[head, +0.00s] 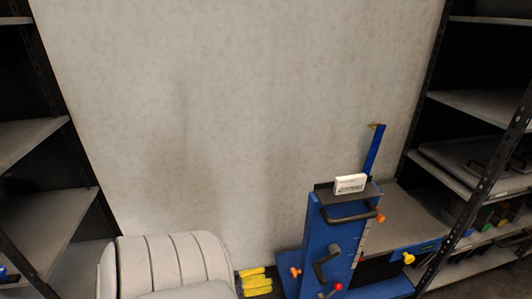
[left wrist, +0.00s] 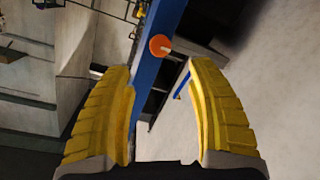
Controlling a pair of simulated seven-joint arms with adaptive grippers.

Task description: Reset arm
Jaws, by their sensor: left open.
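My left gripper (head: 255,280) shows as yellow ribbed fingers at the bottom of the head view, left of the blue machine (head: 318,243). In the left wrist view the two yellow fingers of the left gripper (left wrist: 155,68) are spread apart with nothing held between them. The machine's blue post (left wrist: 158,60) and an orange knob (left wrist: 159,45) appear beyond the fingertips, and I cannot tell the exact distance. My right gripper does not show in either view.
A small white box (head: 350,185) sits on top of the machine, above a dark handle. A black-framed shelf rack (head: 485,105) stands at the right with flat items on it. Another shelf rack (head: 30,140) stands at the left. A bare grey wall (head: 230,110) is behind.

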